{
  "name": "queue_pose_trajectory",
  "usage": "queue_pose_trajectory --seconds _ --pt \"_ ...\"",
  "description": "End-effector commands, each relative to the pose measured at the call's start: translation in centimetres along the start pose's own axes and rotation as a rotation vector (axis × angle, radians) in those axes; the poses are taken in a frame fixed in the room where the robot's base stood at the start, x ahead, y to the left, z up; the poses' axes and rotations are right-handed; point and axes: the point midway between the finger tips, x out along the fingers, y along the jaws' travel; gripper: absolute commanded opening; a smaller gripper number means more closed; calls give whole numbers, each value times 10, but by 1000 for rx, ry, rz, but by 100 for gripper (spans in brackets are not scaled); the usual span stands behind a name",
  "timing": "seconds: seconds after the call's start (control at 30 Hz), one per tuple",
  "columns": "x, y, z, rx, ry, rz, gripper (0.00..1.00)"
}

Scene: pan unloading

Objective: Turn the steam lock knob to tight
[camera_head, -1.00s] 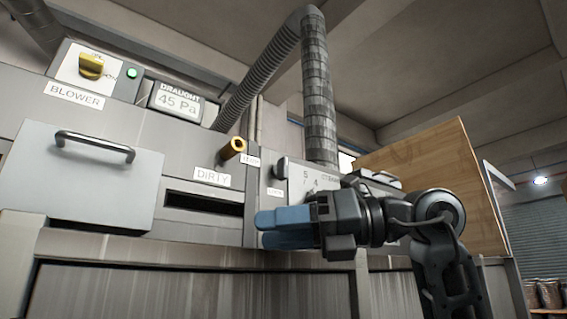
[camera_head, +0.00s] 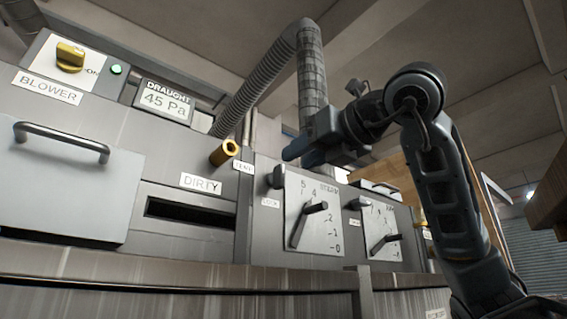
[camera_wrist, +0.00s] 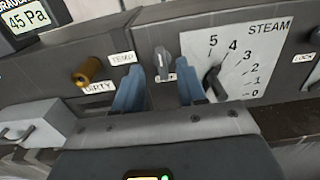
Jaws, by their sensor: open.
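The steam lock knob (camera_head: 276,177) is a small grey knob above a LOCK label, at the upper left of the white STEAM dial plate (camera_head: 328,222). In the wrist view the knob (camera_wrist: 162,58) stands roughly upright and appears between my two blue fingertips. My gripper (camera_head: 298,151) is open and empty, raised in front of the panel, above and right of the knob in the head view. My gripper (camera_wrist: 158,85) also shows in the wrist view; its fingers partly cover the LOCK label. No contact with the knob is visible. The tight marking cannot be read.
A brass cylinder (camera_head: 224,152) projects near the TEMP and DIRTY labels, left of the knob. The steam dial has a dark pointer handle (camera_head: 309,223). A second dial plate (camera_head: 381,232) with its own lock knob (camera_head: 357,203) is to the right. A drawer handle (camera_head: 62,141) projects far left.

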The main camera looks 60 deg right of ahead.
Motion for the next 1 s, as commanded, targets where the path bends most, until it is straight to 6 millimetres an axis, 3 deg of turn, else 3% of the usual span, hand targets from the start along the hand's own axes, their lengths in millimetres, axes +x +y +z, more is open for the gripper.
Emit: queue_pose_trajectory --seconds 0.3,0.7,1.0 --pt "45 0 2 2 3 2 40" --pt "55 1 0 0 1 2 40" --pt "55 0 0 0 0 2 14"
